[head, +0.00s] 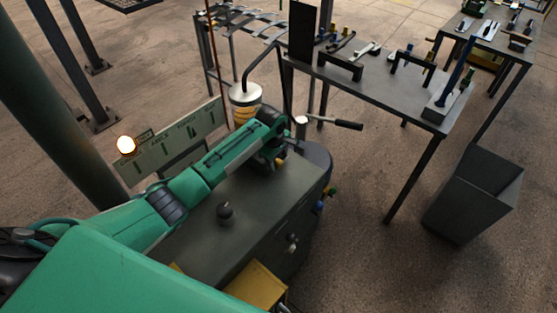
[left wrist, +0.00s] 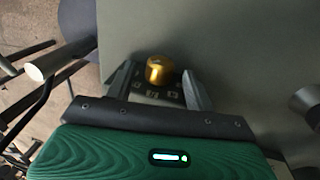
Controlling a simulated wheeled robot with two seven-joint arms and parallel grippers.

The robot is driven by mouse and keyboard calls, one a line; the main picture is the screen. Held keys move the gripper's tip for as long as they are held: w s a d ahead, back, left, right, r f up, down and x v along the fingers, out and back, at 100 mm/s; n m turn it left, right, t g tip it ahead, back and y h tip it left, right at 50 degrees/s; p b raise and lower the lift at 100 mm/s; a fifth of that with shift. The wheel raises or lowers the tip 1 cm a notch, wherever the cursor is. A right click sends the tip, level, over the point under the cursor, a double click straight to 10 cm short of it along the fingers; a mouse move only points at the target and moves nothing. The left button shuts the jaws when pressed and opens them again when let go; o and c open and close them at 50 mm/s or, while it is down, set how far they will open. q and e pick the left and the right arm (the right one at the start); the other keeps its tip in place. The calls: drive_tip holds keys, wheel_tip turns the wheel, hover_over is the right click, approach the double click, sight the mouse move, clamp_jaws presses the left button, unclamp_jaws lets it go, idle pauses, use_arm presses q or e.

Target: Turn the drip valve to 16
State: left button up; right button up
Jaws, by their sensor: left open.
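The drip valve is a brass knob (left wrist: 157,70) on a dark plate (left wrist: 160,96) with pale marks, set on the grey machine top, in the left wrist view. The marks are partly hidden and too small to read surely. My left gripper (left wrist: 158,84) is open, with one finger on each side of the knob. Small gaps seem to show between fingers and knob; I cannot tell whether either touches. In the head view my left gripper (head: 277,161) points down at the machine top and mostly hides the knob. My right gripper is not in view.
The grey machine (head: 240,230) carries a black knob (head: 225,210) and a lever with a black handle (head: 347,125). A tool table (head: 385,92) and a grey bin (head: 470,195) are at right.

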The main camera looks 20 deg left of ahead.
use_arm(q)
drive_tip(key=shift+w+f, duration=0.1)
drive_tip(key=shift+f, duration=0.8)
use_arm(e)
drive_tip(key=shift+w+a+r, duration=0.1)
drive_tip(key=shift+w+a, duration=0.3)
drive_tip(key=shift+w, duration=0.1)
